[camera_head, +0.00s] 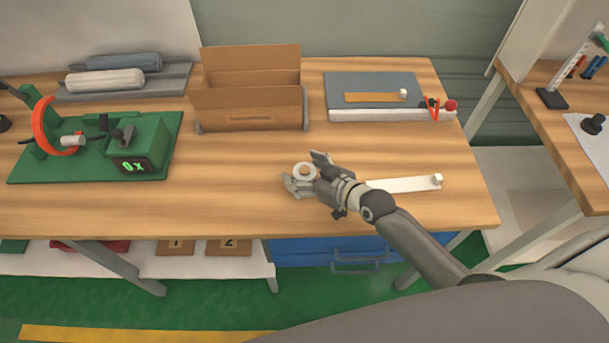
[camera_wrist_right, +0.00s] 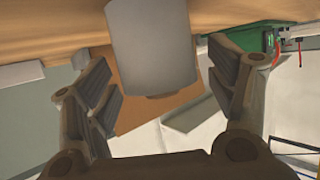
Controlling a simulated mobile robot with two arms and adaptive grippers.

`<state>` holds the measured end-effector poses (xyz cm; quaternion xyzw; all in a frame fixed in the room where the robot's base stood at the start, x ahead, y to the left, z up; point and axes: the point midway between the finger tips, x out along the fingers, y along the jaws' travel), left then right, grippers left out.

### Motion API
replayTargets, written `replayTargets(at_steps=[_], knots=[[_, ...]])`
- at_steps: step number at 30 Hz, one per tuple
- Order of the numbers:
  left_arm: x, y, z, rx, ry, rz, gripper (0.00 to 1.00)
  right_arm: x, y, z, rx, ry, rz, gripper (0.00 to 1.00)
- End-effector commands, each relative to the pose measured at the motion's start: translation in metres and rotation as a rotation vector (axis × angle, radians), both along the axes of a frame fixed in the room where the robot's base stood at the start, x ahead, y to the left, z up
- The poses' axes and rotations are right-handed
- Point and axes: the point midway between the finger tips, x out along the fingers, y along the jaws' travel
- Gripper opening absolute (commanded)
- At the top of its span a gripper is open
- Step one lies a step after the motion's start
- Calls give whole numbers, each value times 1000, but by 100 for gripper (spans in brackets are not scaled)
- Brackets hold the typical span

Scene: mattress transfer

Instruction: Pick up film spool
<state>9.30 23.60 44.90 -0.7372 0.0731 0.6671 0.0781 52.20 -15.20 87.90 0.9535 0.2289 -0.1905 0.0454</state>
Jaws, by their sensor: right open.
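The film spool (camera_head: 298,174) is a small white ring-shaped piece on the wooden table (camera_head: 230,200), near its front middle. My right gripper (camera_head: 305,172) reaches in from the right, with its fingers spread on either side of the spool. In the right wrist view, a pale grey cylinder, apparently the spool (camera_wrist_right: 152,45), stands between the two open fingers (camera_wrist_right: 165,85), with gaps visible on both sides. My left gripper is not in view.
A white bar (camera_head: 405,184) lies right of the spool, partly behind my right gripper. A cardboard box (camera_head: 248,117) stands behind. A green device with an orange ring (camera_head: 150,125) is at left, and a grey board (camera_head: 375,88) is at back right.

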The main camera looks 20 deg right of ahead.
Motion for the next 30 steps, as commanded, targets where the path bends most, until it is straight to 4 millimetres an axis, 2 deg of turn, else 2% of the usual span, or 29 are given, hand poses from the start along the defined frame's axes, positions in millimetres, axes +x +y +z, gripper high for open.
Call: replayTargets(at_steps=[4, 5, 17, 30], knots=[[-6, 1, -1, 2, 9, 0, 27, 0, 0, 0, 0, -1, 0, 78], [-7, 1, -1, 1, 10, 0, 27, 0, 0, 0, 0, 0, 0, 75], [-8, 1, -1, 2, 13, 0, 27, 0, 0, 0, -1, 0, 0, 24], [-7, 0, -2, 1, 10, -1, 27, 0, 0, 8, 0, -6, 1, 22]])
